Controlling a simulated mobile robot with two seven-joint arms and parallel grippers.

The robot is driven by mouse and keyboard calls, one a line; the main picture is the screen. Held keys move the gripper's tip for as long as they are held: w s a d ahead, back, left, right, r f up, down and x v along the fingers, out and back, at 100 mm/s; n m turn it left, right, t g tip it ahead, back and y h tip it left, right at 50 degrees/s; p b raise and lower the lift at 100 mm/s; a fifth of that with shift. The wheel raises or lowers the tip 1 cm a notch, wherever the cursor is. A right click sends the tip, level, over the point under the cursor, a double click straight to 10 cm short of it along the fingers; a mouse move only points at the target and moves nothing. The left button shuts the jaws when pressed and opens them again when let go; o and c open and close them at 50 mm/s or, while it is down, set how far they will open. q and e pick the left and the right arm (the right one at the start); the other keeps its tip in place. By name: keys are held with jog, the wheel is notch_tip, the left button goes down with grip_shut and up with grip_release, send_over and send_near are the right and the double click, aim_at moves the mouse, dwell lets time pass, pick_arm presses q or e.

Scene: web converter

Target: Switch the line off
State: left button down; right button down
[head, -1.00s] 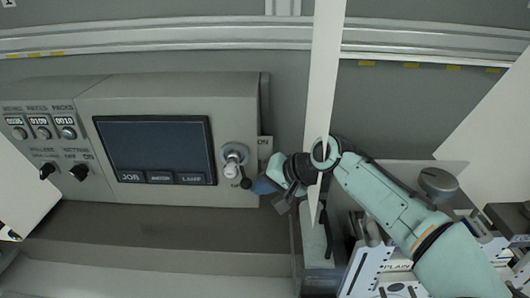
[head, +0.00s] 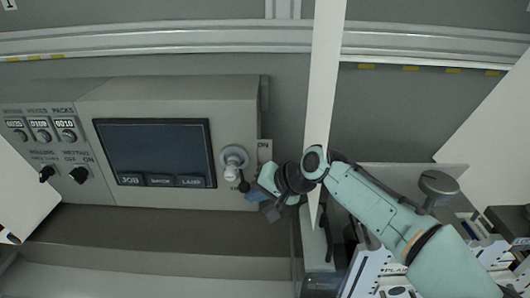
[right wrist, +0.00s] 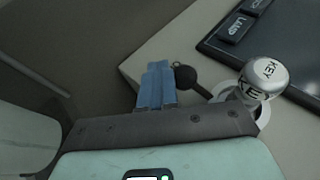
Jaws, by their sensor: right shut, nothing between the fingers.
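The control panel (head: 175,88) has a dark screen (head: 152,147) and, right of it, a silver key switch (head: 234,160) on a light round base. In the right wrist view the key switch (right wrist: 264,77) shows the word KEY on its knob. A small black round-headed lever or tag (head: 244,187) hangs just below it; it also shows in the right wrist view (right wrist: 187,76). My right gripper (head: 252,195) is shut and empty, its blue fingertips (right wrist: 157,84) close beside the black piece. Whether they touch it I cannot tell.
Black knobs (head: 79,174) and counters (head: 40,130) sit on the panel's left part. A white upright post (head: 325,75) stands by my right wrist. A ledge (head: 140,232) runs below the panel. Machine parts crowd the lower right.

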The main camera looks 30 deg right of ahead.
dwell(0.8)
jog(key=p+v, duration=0.1)
jog(key=v, duration=1.2)
jog(key=shift+s, duration=0.2)
